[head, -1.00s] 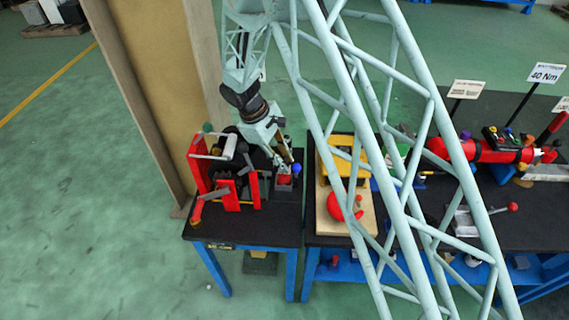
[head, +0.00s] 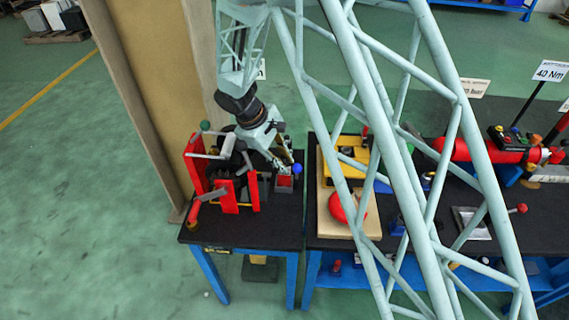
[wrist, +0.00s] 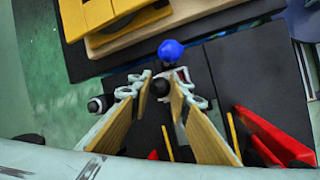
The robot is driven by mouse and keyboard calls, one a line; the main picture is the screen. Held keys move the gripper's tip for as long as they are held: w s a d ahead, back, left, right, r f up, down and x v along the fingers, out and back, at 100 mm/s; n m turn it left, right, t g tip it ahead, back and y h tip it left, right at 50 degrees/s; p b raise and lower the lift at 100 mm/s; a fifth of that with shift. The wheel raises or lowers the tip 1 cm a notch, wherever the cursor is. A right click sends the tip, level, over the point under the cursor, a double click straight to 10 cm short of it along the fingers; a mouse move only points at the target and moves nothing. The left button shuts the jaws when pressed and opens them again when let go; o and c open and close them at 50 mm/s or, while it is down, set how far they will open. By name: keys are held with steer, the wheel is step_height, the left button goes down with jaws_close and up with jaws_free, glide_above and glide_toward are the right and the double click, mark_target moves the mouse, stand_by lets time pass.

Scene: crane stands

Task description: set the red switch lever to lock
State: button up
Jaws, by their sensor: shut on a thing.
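A small grey box with a red top (head: 284,181) stands at the right edge of the left table, with a blue ball (head: 297,168) just behind it. The ball also shows in the wrist view (wrist: 171,52). No lock marking is readable.
A red device with grey handles (head: 229,195) stands close to my gripper on the left. A wooden board (head: 345,225) with a red ball (head: 341,207) and a yellow block lies on the right table. A beige post (head: 145,90) rises behind. A gap separates the two tables.

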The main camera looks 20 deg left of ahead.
steer(key=o, duration=0.9)
steer(key=shift+c, duration=0.2)
steer(key=shift+w+r+g+p, duration=0.25)
steer(key=shift+g+p, duration=0.35)
steer(key=shift+p, duration=1.75)
steer(key=shift+w+a+f+n+g+h+p, duration=0.2)
steer(key=shift+g+p, duration=0.45)
steer(key=shift+p, duration=0.75)
steer(key=shift+w+d+f+n+g+h+p, duration=0.1)
steer(key=shift+w+n+g+h+p, duration=0.15)
steer(key=shift+g+p, duration=0.8)
